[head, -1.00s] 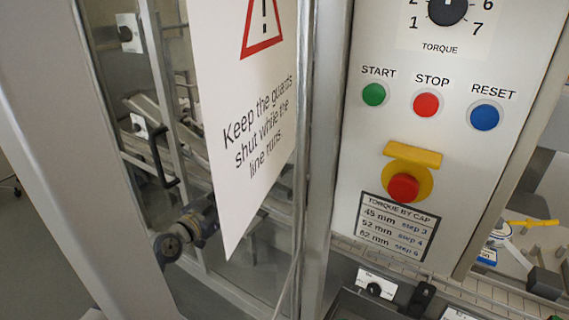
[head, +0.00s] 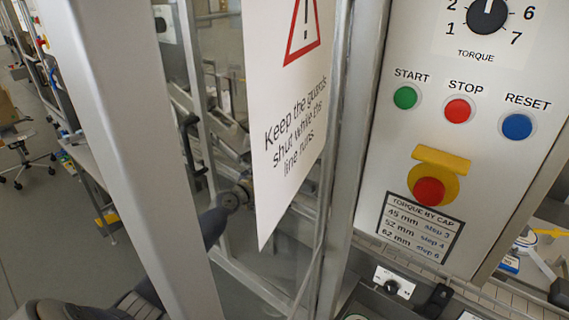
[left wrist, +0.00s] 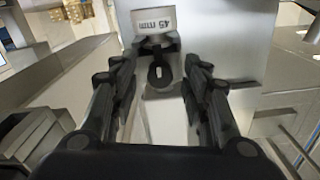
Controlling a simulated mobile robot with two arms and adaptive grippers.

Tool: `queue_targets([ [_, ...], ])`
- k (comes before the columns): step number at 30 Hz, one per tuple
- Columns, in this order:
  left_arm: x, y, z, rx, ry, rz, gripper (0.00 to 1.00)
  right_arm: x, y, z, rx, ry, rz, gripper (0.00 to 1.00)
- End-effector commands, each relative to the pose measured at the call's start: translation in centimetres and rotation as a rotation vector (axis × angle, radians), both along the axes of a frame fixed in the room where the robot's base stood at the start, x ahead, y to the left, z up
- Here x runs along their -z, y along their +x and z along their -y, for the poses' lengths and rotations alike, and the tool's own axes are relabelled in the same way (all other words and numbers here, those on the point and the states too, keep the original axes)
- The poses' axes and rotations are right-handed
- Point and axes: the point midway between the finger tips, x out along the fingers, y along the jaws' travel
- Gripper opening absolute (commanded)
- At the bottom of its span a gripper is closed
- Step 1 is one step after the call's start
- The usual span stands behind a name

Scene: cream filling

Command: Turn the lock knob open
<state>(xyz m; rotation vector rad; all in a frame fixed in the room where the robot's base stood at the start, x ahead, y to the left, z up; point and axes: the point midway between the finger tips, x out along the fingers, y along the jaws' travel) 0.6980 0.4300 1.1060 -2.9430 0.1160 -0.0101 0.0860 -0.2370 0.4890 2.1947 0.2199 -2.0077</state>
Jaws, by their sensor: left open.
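In the left wrist view, a black knob (left wrist: 158,76) with a short white mark sits on a pale panel below a small label reading "45 mm" (left wrist: 154,20), which appears upside down. My left gripper (left wrist: 157,65) is open, its two fingers on either side of the knob with visible gaps. I cannot tell how deep the fingertips reach. In the head view, part of my left arm (head: 214,226) is at the lower left, and its gripper is not clearly seen. My right gripper is not in view.
In the head view, a hanging warning sign (head: 290,130) and a metal post (head: 362,150) block part of the machine. The control panel (head: 390,150) holds several buttons and a torque dial (head: 487,16). A small black knob on a white plate (head: 394,283) is below it.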

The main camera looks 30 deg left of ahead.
Motion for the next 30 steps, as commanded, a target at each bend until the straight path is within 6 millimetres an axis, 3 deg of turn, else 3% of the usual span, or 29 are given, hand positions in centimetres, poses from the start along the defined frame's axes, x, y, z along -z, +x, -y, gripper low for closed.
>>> queue_targets([
  [10, -0.02, 0.28, 0.05, 0.000, 0.001, 0.000, 0.41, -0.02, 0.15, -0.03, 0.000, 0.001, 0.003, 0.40],
  [15, -0.02, 0.26, 0.02, 0.000, 0.001, 0.000, 0.02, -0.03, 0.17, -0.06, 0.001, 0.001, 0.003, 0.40],
  [16, -0.02, 0.26, 0.02, 0.000, 0.001, 0.000, 0.00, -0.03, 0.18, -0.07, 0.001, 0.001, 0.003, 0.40],
  [30, 0.09, 0.25, 0.02, -0.001, -0.082, -0.005, 0.00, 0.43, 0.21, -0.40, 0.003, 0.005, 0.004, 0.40],
])
